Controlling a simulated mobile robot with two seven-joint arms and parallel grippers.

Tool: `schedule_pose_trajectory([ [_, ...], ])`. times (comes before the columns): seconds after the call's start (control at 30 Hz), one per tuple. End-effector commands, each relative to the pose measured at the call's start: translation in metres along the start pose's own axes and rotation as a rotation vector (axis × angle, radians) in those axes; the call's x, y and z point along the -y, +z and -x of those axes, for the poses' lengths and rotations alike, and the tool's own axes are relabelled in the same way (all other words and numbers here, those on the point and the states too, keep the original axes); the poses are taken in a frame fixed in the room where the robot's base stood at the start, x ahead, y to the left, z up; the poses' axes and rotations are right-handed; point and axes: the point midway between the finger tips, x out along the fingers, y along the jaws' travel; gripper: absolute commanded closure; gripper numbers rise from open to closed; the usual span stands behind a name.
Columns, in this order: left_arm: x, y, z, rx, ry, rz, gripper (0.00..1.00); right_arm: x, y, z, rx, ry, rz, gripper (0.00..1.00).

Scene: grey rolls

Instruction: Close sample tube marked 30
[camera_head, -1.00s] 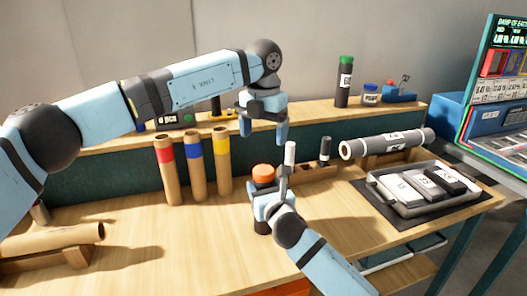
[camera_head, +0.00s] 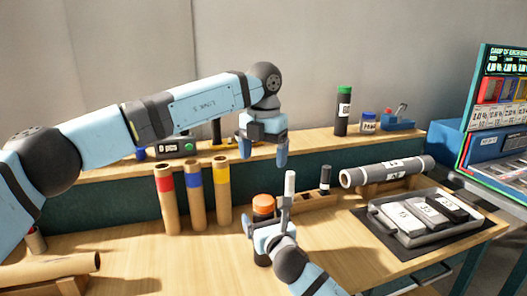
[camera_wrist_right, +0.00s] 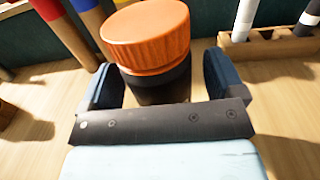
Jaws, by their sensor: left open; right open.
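A dark sample tube with a ribbed orange cap (camera_head: 263,202) stands upright on the bench; no number shows on it. My right gripper (camera_head: 268,218) is open around it, with one finger on each side. In the right wrist view, the orange cap (camera_wrist_right: 148,38) sits between and above the two open fingers, and I cannot tell whether they touch the tube. My left gripper (camera_head: 264,155) is open and empty, pointing down above and behind the orange cap. A dark tube with a green cap (camera_head: 344,92) stands on the back shelf; its label is too small to read surely.
A wooden rack (camera_head: 315,200) holds a white tube (camera_head: 290,184) and a dark tube (camera_head: 325,178). Brown tubes with red (camera_head: 165,184), blue and yellow bands stand left. A grey roll (camera_head: 385,171) and grey tray (camera_head: 378,210) lie right.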

Motion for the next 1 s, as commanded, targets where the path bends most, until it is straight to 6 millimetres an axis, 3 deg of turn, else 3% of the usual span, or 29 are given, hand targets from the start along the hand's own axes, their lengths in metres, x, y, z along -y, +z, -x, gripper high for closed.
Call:
schedule_pose_trajectory([
  [0.6, 0.000, 0.000, 0.018, 0.000, 0.000, 0.000, 0.15, 0.000, 0.000, 0.119, -0.001, 0.001, 0.001, 0.12],
  [0.8, 0.000, 0.000, 0.019, 0.000, 0.000, 0.000, 0.15, 0.000, 0.000, 0.134, -0.001, 0.000, 0.000, 0.12],
  [1.0, 0.000, 0.000, 0.019, 0.000, 0.000, 0.000, 0.15, 0.000, 0.000, 0.135, 0.000, 0.000, 0.000, 0.12],
])
